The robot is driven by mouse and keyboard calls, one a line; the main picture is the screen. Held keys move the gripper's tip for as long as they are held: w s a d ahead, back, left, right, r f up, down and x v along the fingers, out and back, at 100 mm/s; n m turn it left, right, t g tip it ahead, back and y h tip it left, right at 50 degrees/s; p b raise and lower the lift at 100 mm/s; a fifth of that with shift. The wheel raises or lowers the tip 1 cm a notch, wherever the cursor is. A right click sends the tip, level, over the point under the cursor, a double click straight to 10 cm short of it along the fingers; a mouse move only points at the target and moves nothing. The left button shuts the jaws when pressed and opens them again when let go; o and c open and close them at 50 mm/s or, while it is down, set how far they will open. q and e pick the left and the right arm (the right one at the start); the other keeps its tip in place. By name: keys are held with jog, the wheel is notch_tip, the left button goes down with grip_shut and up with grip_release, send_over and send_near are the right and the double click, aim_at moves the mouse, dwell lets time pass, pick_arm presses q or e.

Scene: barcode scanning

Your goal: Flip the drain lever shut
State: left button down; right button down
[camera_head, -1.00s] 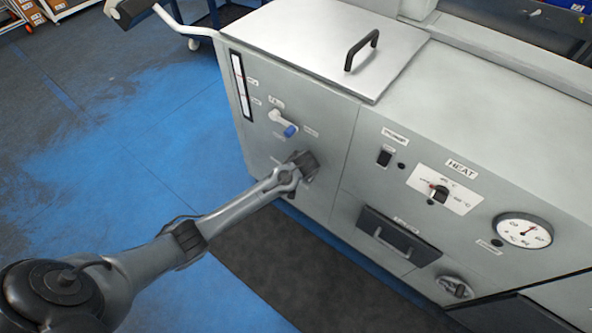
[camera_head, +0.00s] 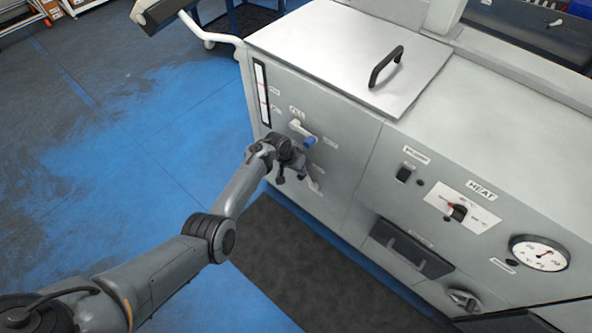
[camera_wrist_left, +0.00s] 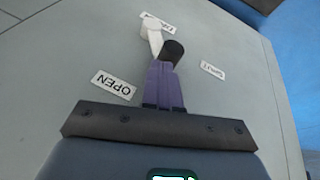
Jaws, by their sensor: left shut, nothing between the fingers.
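In the left wrist view the drain lever has a white arm (camera_wrist_left: 155,38) and a black grip (camera_wrist_left: 173,50). It is on the grey front panel, between an OPEN label (camera_wrist_left: 113,86) and a label that seems to read SHUT (camera_wrist_left: 212,70). My left gripper (camera_wrist_left: 165,66) is shut and empty, its purple fingers at the black grip. I cannot tell whether they touch it. In the head view my left gripper (camera_head: 300,172) is low on the panel's left part and hides most of the lever. My right gripper is not in view.
A blue-tipped lever (camera_head: 309,141) sits just above my left gripper. A sight gauge (camera_head: 262,93) is to its upper left. A drawer handle (camera_head: 405,246), heat knob (camera_head: 457,212) and dial (camera_head: 539,253) lie right. The blue floor (camera_head: 130,170) at left is open.

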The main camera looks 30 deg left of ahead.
pick_arm(q)
jog(key=w+a+f+h+b, duration=0.1)
jog(key=a+f+b, duration=0.6)
jog(key=b, duration=0.3)
jog(key=shift+f+h, duration=0.3)
jog(key=shift+f, duration=0.5)
jog(key=shift+a, duration=0.1)
jog(key=s+a+r+p, duration=0.2)
jog(key=a+r+p, duration=0.2)
jog(key=a+r, duration=0.3)
jog(key=a, duration=0.3)
jog(key=shift+r, duration=0.4)
